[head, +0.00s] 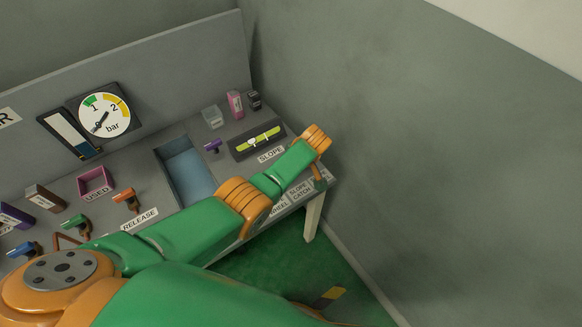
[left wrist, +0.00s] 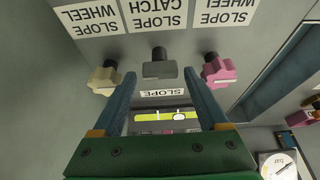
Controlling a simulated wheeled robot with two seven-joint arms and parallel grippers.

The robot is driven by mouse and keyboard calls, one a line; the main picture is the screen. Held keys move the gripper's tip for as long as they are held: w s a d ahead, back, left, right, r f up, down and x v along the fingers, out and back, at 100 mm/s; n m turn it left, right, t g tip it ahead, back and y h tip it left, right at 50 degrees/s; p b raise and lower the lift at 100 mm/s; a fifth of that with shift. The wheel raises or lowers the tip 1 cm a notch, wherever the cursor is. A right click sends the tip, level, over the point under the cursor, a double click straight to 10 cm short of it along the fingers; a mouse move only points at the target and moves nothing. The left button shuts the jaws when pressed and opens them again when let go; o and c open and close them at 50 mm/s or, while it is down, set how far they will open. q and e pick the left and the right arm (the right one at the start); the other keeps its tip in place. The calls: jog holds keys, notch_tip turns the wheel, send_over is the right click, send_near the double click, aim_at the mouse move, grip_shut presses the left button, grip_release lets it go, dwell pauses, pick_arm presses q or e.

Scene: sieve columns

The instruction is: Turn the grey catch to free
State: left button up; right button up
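The grey catch (left wrist: 158,70) is a small block on a dark stub on the bench's front panel, under an upside-down "SLOPE CATCH" label (left wrist: 153,15) in the left wrist view. Its long side lies across the picture. My left gripper (left wrist: 160,82) is open, with one blue-grey finger to each side of the catch and a visible gap on both sides. In the head view my left arm reaches to the bench's right front edge; the catch is hidden there and the fingers are not clearly seen. My right gripper is not in view.
A cream wheel (left wrist: 105,78) and a pink wheel (left wrist: 219,71) flank the catch, close outside the fingers. The yellow-green slope level (head: 258,138) sits on the bench top (head: 222,160). A gauge (head: 104,114) stands behind. A wall (head: 430,150) is right of the bench.

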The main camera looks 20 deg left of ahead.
pick_arm(q)
jog(key=shift+f, duration=0.1)
jog(key=shift+d+r+p, duration=0.1)
jog(key=shift+r+p, duration=0.2)
jog(key=shift+r, duration=0.05)
jog(key=p+v, duration=0.3)
jog(key=v, duration=0.3)
jog(key=shift+r, duration=0.2)
jog(key=shift+s+d, duration=0.1)
jog(key=shift+s, duration=0.05)
